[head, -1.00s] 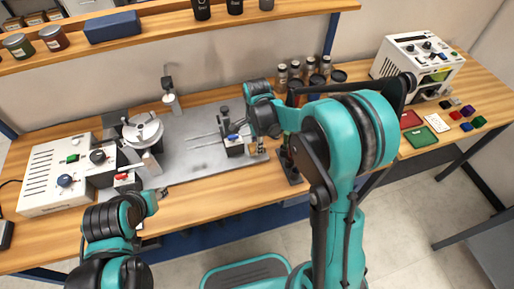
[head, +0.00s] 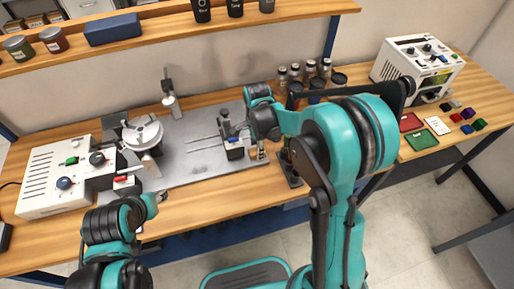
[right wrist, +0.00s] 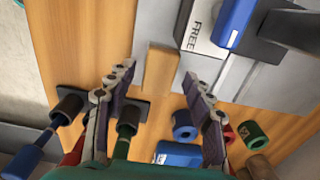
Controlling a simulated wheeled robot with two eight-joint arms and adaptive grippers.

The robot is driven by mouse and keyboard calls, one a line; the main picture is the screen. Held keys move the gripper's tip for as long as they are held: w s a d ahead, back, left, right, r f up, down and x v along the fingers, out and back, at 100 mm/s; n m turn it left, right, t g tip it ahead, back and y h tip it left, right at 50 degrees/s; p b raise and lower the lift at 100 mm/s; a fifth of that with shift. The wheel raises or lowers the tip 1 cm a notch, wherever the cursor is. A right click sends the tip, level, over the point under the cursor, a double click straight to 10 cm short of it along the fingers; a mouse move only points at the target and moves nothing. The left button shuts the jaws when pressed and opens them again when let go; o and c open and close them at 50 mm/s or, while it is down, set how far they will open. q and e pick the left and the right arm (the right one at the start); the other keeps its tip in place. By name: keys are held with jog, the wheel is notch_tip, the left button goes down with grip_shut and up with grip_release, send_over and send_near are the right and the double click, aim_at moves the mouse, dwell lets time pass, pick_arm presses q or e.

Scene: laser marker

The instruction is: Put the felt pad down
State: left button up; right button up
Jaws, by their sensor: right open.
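I cannot tell for sure which thing is the felt pad. A tan block (right wrist: 160,70) lies ahead of my right gripper (right wrist: 158,77), between the lines of its two spread fingers. The gripper is open, with nothing visibly clasped. In the head view the right arm's end is over the right part of the grey plate (head: 190,165), and its fingertips are hard to make out. A blue block (right wrist: 235,22) lies beside a white box marked FREE (right wrist: 203,27). My left arm ends at the lower left, its fingers unclear.
A white control box (head: 60,180) stands on the left of the bench. A white machine (head: 415,62) stands at the back right, near red and green trays (head: 418,139). Short blue, red and green cylinders (right wrist: 184,125) lie near the right gripper. A shelf runs above.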

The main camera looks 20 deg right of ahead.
jog(key=s+d+r+n+t+p, duration=0.1)
jog(key=s+r+n+p, duration=0.15)
jog(key=r, duration=0.55)
jog(key=s+r+n+t+p, duration=0.1)
jog(key=s+r+n, duration=0.15)
jog(key=r, duration=0.55)
jog(key=s+d+n+t, duration=0.1)
jog(key=s+n+t, duration=0.4)
jog(key=s+n, duration=0.7)
jog(key=shift+d+r+n, duration=0.3)
jog(key=shift+d+r, duration=0.05)
jog(key=shift+r, duration=0.05)
jog(key=shift+o, duration=0.6)
